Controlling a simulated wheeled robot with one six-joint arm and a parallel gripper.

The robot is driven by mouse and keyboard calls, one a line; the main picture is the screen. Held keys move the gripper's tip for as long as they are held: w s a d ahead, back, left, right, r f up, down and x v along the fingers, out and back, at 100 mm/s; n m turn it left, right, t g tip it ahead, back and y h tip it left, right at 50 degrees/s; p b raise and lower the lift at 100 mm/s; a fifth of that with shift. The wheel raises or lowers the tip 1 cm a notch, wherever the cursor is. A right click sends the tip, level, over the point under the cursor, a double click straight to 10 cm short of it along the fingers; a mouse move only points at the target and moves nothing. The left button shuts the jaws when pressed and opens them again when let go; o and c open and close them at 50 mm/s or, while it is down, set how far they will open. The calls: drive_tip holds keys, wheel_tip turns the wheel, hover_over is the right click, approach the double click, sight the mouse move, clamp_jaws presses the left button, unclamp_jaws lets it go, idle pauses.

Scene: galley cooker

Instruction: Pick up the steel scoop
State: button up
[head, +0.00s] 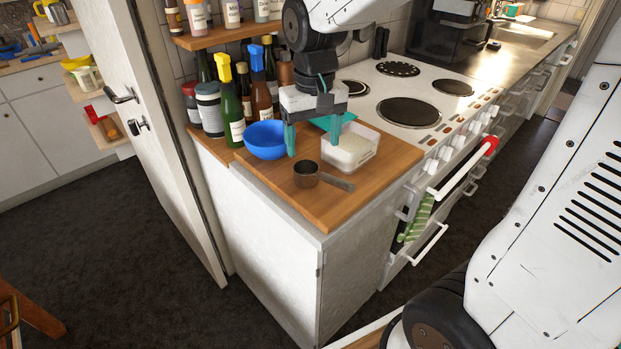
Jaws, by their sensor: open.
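The steel scoop (307,174) is a small round dark-metal cup with a short flat handle (337,182) pointing right. It sits upright on the wooden worktop (285,200), close to the front edge. My gripper (314,145) points down with its two teal fingers spread apart. It is open, with nothing seen between the fingertips. In the picture it shows above and behind the scoop, over the space between the blue bowl and the white tub. How high it is above the worktop is hard to tell.
A blue bowl (265,140) stands left of my gripper, and a white tub (350,149) with pale contents stands right. Bottles (231,108) and jars crowd the back left under a shelf (230,35). The cooker (415,95) adjoins on the right. The worktop's front corner is clear.

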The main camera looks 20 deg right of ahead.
sight(308, 170)
drive_tip(key=f, duration=0.3)
drive_tip(key=w+f, duration=0.1)
drive_tip(key=f, duration=0.2)
drive_tip(key=w+f, duration=0.1)
drive_tip(key=f, duration=0.2)
drive_tip(key=shift+a+f, duration=0.2)
drive_tip(key=shift+f, duration=0.05)
drive_tip(key=shift+c, duration=0.3)
drive_tip(key=c, duration=1)
